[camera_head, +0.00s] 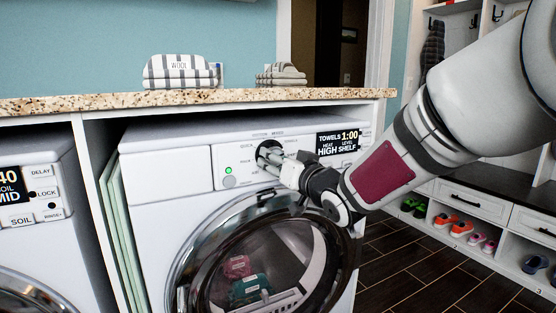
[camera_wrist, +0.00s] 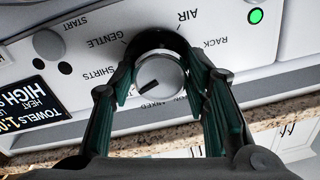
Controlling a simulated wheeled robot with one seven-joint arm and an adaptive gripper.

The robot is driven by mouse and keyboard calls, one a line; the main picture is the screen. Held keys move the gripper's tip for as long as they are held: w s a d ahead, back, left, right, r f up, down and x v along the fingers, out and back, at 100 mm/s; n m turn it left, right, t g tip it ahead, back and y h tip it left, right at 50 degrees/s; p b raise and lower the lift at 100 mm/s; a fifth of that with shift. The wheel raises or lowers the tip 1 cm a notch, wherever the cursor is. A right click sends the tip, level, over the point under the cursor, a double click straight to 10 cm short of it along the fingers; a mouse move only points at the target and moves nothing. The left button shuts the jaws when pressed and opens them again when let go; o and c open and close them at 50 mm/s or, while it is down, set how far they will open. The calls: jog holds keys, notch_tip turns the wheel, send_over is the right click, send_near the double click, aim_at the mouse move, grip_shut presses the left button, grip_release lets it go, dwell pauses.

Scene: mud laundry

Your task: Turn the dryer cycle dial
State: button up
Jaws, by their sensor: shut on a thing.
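The dryer cycle dial (camera_wrist: 161,73) is a round silver knob with a dark pointer mark, set in a black ring on the white control panel. Printed cycle names surround it, including AIR, GENTLE and SHIRTS. My gripper (camera_wrist: 163,80) is shut on the dial, with one green-lined finger on each side of it. In the head view my gripper (camera_head: 279,162) reaches the dryer panel from the right and covers part of the dial (camera_head: 266,147). The dryer display (camera_head: 338,142) reads TOWELS 1:00. A green light (camera_head: 228,170) glows left of the dial.
The dryer's round glass door (camera_head: 200,252) is below my gripper, with clothes visible inside. A speckled counter (camera_head: 120,102) with folded towels (camera_head: 180,75) runs above. A washer (camera_head: 40,245) stands at left, and shoe cubbies (camera_head: 470,226) are at right.

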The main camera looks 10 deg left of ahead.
jog(key=m+p, duration=0.5)
jog(key=m, duration=0.9)
jog(key=shift+a+r+t, duration=0.1)
jog(key=shift+t, duration=0.2)
dwell(0.3)
jog(key=o, duration=1.2)
jog(key=shift+c, duration=0.2)
jog(key=shift+s, duration=0.1)
jog(key=v, duration=1.2)
